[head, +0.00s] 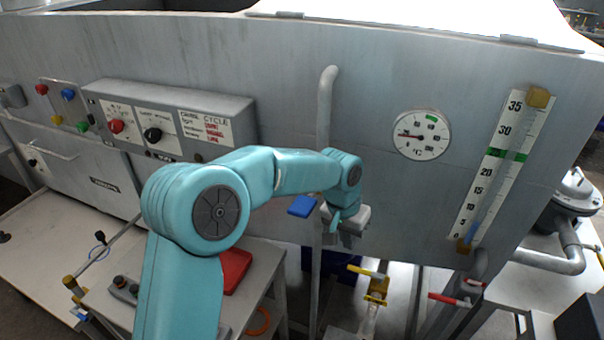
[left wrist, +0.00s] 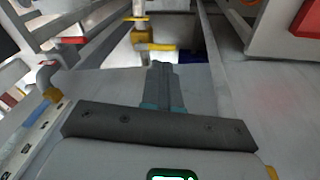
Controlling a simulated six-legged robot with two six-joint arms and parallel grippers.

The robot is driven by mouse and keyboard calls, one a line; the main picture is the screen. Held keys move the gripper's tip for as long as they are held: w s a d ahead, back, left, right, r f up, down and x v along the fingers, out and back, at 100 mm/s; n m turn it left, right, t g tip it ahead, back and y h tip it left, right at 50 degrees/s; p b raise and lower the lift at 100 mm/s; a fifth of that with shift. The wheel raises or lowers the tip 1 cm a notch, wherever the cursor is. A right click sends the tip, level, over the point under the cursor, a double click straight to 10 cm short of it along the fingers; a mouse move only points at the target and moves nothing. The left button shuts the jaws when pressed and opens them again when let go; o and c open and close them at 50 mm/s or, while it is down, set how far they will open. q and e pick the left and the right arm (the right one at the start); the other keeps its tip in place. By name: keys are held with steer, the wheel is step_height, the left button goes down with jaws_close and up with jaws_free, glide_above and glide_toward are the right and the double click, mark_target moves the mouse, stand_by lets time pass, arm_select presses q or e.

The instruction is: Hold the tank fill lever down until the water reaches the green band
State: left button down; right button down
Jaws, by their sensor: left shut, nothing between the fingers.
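The level gauge (head: 488,175) is a white scale on the tank front at the right, with a green band (head: 507,155) near 25. A short blue water column (head: 473,230) shows near its bottom, around the lowest marks. A blue flat handle (head: 302,206), which may be the fill lever, sticks out below the tank's pipe. My left gripper (head: 338,220) is shut and empty just right of this handle; contact cannot be told. Its closed fingers (left wrist: 162,85) point at the tank's lower front in the left wrist view. My right gripper is not in view.
A vertical pipe (head: 326,105) runs down the tank front beside my gripper. A yellow-handled valve (head: 376,285) and a red handle (head: 449,299) are below the tank. A control box (head: 170,118) with knobs is at left. A round temperature dial (head: 421,135) is right of the pipe.

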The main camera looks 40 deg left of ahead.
arm_select(q)
steer(key=s+a+r+n+y, duration=0.1)
steer(key=a+r, duration=0.2)
steer(key=r, duration=0.6)
steer(key=s+a+r+y, duration=0.1)
steer(key=a+r, duration=0.2)
steer(key=r, duration=0.5)
step_height(320, 180, up, 10)
steer(key=n, duration=0.2)
glide_above(303, 204)
steer(key=s, duration=0.2)
steer(key=shift+w+d+f+t, duration=0.1)
steer(key=shift+d+t, duration=0.15)
steer(key=shift+t, duration=0.05)
steer(key=f, duration=0.8)
steer(key=w+f+b, duration=0.1)
steer(key=f, duration=0.4)
steer(key=shift+w+a, duration=0.1)
steer(key=shift+a, duration=0.05)
steer(key=shift+f, duration=0.4)
